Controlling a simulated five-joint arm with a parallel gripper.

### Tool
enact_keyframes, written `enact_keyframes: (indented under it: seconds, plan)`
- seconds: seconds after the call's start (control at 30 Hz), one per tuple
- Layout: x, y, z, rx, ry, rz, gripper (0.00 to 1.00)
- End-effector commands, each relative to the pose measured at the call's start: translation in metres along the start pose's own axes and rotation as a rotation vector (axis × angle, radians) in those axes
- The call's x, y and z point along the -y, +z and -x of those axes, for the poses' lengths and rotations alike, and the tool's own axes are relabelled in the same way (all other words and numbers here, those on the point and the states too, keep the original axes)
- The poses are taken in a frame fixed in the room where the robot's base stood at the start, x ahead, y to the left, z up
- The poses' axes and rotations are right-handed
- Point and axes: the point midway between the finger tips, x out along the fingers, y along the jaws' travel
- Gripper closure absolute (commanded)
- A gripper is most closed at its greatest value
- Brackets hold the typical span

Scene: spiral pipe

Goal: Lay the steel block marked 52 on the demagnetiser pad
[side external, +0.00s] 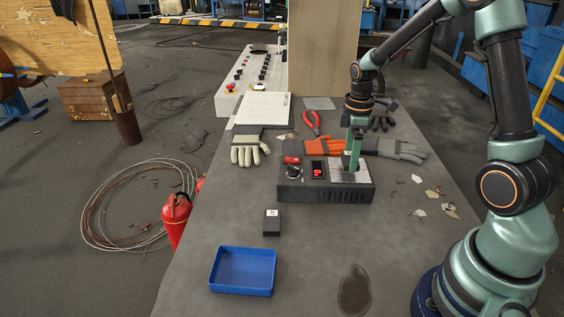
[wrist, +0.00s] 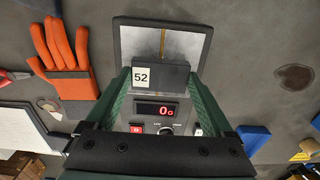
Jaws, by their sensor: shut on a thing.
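My gripper (side external: 354,166) points down over the demagnetiser at the table's middle. In the wrist view my gripper (wrist: 159,82) is shut on the dark steel block marked 52 (wrist: 168,77), one finger on each side. The block's white label faces up. The block shows only partly in the side view (side external: 346,159). It is over the near part of the pale metal pad (wrist: 190,42), which has a yellow centre line; I cannot tell whether it touches. The demagnetiser (side external: 325,190) is a dark box with a red display (side external: 318,171), a red switch and a knob.
A second dark block (side external: 272,223) with a white label stands in front of the demagnetiser. A blue tray (side external: 242,271) is at the front left. An orange glove (side external: 322,146), pale gloves and red pliers (side external: 311,123) lie behind. Metal scraps lie at right. A dark stain (side external: 354,290) marks the front.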

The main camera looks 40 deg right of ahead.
Motion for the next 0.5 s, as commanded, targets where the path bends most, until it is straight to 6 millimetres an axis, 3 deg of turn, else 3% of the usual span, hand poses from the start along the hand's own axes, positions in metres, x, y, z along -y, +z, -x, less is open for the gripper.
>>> enact_keyframes:
  seconds: [0.13,0.5]
  plan:
    - [0.000,0.000,-0.015,0.000,0.001,0.000,0.99]
    - [0.000,0.000,-0.018,-0.001,0.001,0.000,0.99]
